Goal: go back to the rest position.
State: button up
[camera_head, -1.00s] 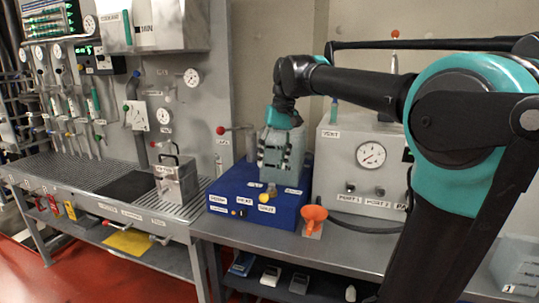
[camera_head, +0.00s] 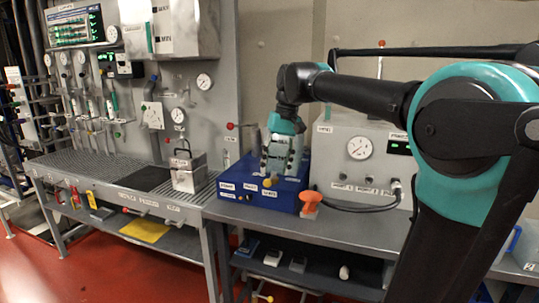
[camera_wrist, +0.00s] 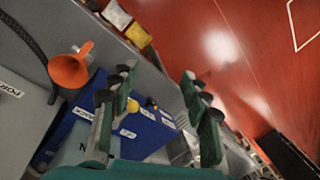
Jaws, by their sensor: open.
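My gripper (camera_head: 281,163) hangs from my arm over the blue box (camera_head: 262,190) on the bench, fingers pointing down. In the wrist view my gripper (camera_wrist: 160,80) has its two fingers spread, with nothing held between them. The blue box (camera_wrist: 150,131) lies beyond the fingers, with white labels and a yellow knob (camera_wrist: 150,102). A pale block at the bottom of the wrist view is partly hidden by my gripper. I cannot tell whether the fingers touch the box.
An orange funnel (camera_head: 310,199) stands right of the blue box; it also shows in the wrist view (camera_wrist: 70,69). Behind is a grey gauge unit (camera_head: 335,150) with a cable. A metal case (camera_head: 188,174) sits left on the bench. Red floor in front is open.

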jog(key=s+d+f+m+t, duration=0.1)
jog(key=s+d+f, duration=0.1)
jog(key=d+f, duration=0.5)
jog(key=s+d+f+m+t, duration=0.1)
jog(key=s+d+f+t, duration=0.15)
jog(key=f, duration=0.95)
jog(key=s+d+f+h, duration=0.1)
jog(key=s+d+f, duration=0.3)
jog(key=s+f, duration=0.1)
jog(key=s+d+f+t+h, duration=0.1)
jog(key=s+d+f, duration=0.2)
jog(key=s+f, duration=0.2)
notch_tip(320, 180, down, 3)
jog(key=shift+s+d+r+m, duration=0.1)
jog(key=shift+s+d+m, duration=0.15)
jog(key=shift+d+m, duration=0.15)
